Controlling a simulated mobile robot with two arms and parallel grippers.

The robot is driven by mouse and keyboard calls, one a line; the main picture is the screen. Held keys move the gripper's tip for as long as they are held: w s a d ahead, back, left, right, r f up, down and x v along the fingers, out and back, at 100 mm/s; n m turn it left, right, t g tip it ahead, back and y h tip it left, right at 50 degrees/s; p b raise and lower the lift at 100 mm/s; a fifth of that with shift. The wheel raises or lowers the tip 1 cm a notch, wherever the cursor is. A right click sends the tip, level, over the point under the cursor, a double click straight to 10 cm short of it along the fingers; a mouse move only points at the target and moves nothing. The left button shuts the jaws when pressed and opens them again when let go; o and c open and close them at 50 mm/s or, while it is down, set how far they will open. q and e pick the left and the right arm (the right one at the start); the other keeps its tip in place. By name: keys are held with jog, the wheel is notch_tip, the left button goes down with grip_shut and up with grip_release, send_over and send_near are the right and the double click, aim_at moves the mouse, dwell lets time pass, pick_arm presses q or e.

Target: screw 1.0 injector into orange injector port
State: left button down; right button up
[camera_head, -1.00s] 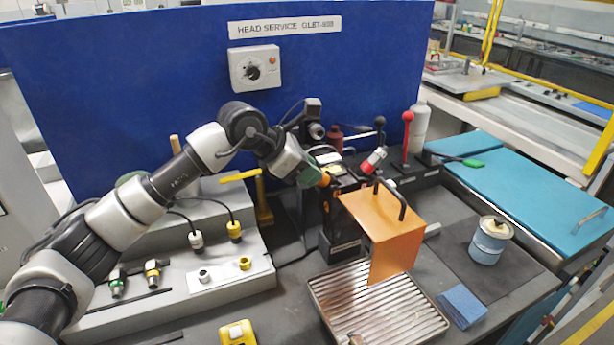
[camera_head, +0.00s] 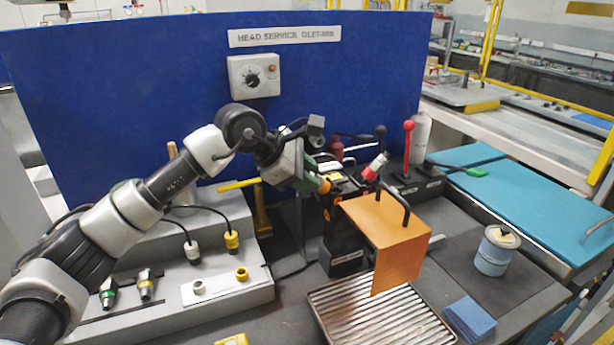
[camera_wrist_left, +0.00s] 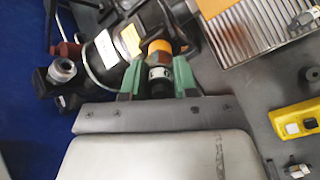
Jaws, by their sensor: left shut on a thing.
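My left gripper (camera_head: 312,182) has green fingers and reaches in from the left to the black unit on the bench. In the left wrist view its fingers (camera_wrist_left: 158,82) are shut on the injector (camera_wrist_left: 159,80), a small part with black and white bands. The injector points at the orange injector port (camera_wrist_left: 160,47) on the black unit, in line with it. They appear to touch, but I cannot tell how far it is engaged. In the head view an orange part (camera_head: 325,187) shows at the fingertips; the injector itself is mostly hidden. My right gripper is not in view.
An orange bent plate with a black handle (camera_head: 400,255) stands just right of the port. A ribbed metal tray (camera_head: 375,318) lies in front. Two other injectors (camera_head: 146,287) rest on the grey stepped block (camera_head: 235,297) at left. A blue panel (camera_head: 140,80) stands behind.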

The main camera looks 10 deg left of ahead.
pick_arm(q)
jog(key=shift+f+m+b, duration=0.1)
jog(key=shift+m+b, duration=0.75)
jog(key=shift+m, duration=0.35)
jog(key=m+b, duration=0.2)
jog(key=m, duration=0.2)
jog(key=m+b, duration=0.1)
jog(key=m, duration=0.2)
jog(key=shift+m, duration=0.4)
jog(key=shift+m+b, duration=0.3)
jog(key=shift+m, duration=0.6)
jog(key=shift+m+b, duration=0.4)
jog(key=shift+m, duration=0.6)
jog(key=m+b, duration=0.1)
jog(key=m, duration=0.4)
jog(key=shift+m, duration=0.3)
jog(key=m, duration=0.4)
